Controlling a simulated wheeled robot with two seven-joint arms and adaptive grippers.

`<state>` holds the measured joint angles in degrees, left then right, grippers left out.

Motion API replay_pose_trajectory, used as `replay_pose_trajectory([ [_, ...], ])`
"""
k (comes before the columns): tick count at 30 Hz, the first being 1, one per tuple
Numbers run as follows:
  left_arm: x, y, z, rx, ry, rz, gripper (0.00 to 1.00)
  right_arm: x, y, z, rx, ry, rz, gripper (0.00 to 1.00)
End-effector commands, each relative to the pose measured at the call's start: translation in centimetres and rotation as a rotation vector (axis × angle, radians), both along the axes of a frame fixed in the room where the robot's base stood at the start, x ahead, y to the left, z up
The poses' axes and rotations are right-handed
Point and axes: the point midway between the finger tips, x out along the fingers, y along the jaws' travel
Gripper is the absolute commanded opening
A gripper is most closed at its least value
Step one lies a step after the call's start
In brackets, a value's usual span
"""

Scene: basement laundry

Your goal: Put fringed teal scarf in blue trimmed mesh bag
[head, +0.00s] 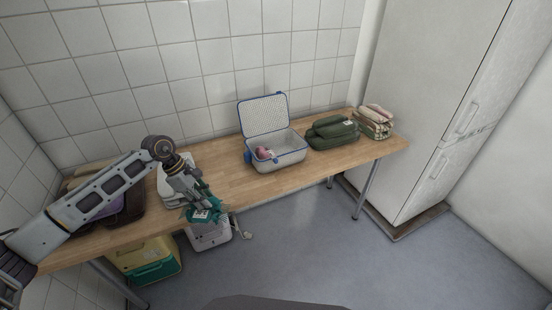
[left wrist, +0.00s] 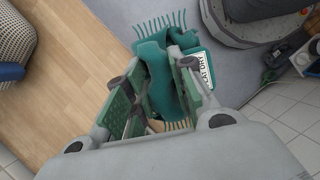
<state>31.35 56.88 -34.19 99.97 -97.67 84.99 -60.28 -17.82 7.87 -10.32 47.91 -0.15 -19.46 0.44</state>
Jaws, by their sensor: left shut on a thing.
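The fringed teal scarf (left wrist: 157,61) is in my left gripper (left wrist: 154,95), which is shut on it. In the left wrist view its fringe spreads at the far end and a white printed tag hangs at its right. In the head view the scarf (head: 199,214) is at the front edge of the table, below my left gripper (head: 193,199). The blue trimmed mesh bag (head: 285,162) stands open on the table to the right of the gripper, its lid up. A pink item (head: 264,153) lies in it. My right gripper is not in view.
The wooden table (head: 226,179) runs along the tiled wall. A green bag (head: 332,133) and a folded striped stack (head: 373,122) are right of the mesh bag. White folded things (head: 172,181) and a dark case (head: 131,203) are at left. Boxes stand beneath the table.

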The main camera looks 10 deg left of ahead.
Motion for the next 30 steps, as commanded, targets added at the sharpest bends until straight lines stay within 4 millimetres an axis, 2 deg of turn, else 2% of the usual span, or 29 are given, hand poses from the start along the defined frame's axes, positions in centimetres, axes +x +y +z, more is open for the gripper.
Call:
replay_pose_trajectory([
  [30,-2.6,-6.2,-4.2,0.001,0.000,-0.989,0.00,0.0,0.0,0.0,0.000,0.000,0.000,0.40],
])
